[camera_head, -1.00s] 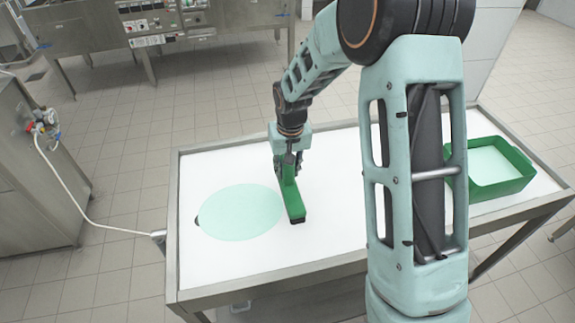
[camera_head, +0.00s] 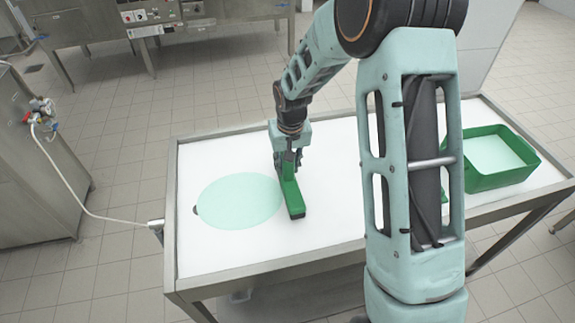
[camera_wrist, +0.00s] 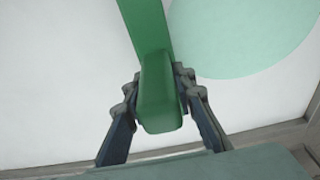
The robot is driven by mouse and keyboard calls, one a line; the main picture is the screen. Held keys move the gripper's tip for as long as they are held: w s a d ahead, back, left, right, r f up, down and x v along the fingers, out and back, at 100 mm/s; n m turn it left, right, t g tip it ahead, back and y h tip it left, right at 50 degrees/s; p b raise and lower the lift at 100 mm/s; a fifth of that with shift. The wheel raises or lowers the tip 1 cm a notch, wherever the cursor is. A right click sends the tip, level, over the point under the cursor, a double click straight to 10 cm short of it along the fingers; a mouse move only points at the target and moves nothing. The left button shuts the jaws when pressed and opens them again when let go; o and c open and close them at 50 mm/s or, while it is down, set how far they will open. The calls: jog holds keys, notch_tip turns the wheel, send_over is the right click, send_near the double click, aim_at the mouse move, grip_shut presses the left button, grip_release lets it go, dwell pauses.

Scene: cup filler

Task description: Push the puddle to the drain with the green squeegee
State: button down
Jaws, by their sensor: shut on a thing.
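My gripper (camera_head: 289,160) is shut on the handle of the green squeegee (camera_head: 292,197). In the wrist view the gripper's fingers (camera_wrist: 160,95) clasp both sides of the green handle (camera_wrist: 160,90). The squeegee's head lies at or just above the white table top, at the right edge of the puddle; I cannot tell whether it touches. The puddle (camera_head: 240,202) is a pale green oval on the left of the table, also at the upper right of the wrist view (camera_wrist: 240,35).
The white table top (camera_head: 330,215) has a raised metal rim (camera_head: 270,265). A green tray (camera_head: 500,180) stands at its right end. My arm hides part of the middle. A hose (camera_head: 85,210) runs to the table's left side. The table between squeegee and arm is clear.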

jog(key=shift+f+b, duration=0.5)
jog(key=shift+f, duration=0.15)
jog(key=shift+s+a+r+b, duration=0.15)
jog(key=shift+a+b, duration=0.15)
jog(key=shift+a, duration=0.6)
jog(key=shift+s+a+f+b, duration=0.15)
jog(key=shift+a+b, duration=0.1)
jog(key=shift+a, duration=0.6)
jog(key=shift+s+a+f+b, duration=0.1)
jog(key=shift+s+a+b, duration=0.15)
jog(key=shift+a, duration=0.5)
jog(key=shift+s+a+b, duration=0.1)
jog(key=shift+a+b, duration=0.25)
jog(key=shift+a, duration=0.4)
jog(key=shift+s+a+b, duration=0.2)
jog(key=shift+a, duration=0.75)
jog(key=shift+s+a+b, duration=0.2)
jog(key=shift+a, duration=0.75)
jog(key=shift+s+a+b, duration=0.25)
jog(key=shift+a+b, duration=0.15)
jog(key=shift+a, duration=0.85)
jog(key=shift+s+a+b, duration=0.15)
jog(key=shift+s+a, duration=0.1)
jog(key=shift+a, duration=0.8)
jog(key=shift+s+a+b, duration=0.15)
jog(key=shift+s+a, duration=0.05)
jog(key=shift+a, duration=0.8)
jog(key=shift+r, duration=0.2)
